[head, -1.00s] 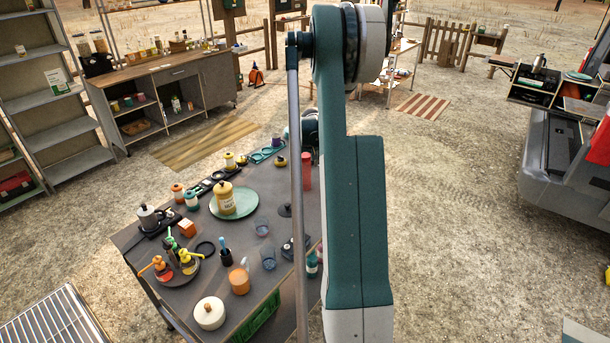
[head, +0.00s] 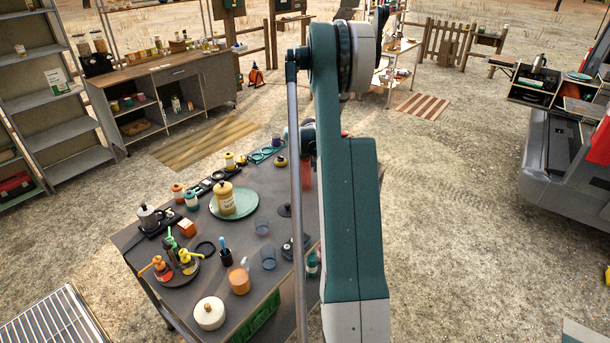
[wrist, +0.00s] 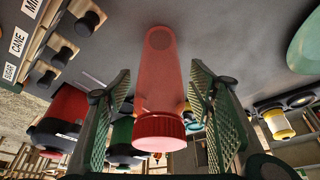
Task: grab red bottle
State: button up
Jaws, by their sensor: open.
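The red bottle (wrist: 160,85) is see-through red with a ribbed red cap (wrist: 160,132). In the wrist view it lies between the two green mesh fingers of my gripper (wrist: 160,72), with visible gaps on both sides. My gripper is open and does not appear to touch it. In the head view a part of the red bottle (head: 307,177) shows at the table's far right side, beside my arm. My arm hides the rest of it there, and the fingers cannot be made out.
The dark table (head: 187,290) holds a green plate (head: 246,208) with a yellow jar, cups, a moka pot (head: 151,217) and a white lidded pot (head: 209,313). In the wrist view a red canister (wrist: 65,110) and a yellow-topped jar (wrist: 277,124) stand to either side.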

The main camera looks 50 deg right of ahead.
jog(key=c, duration=1)
jog(key=shift+r, duration=0.1)
jog(key=shift+r, duration=4.9)
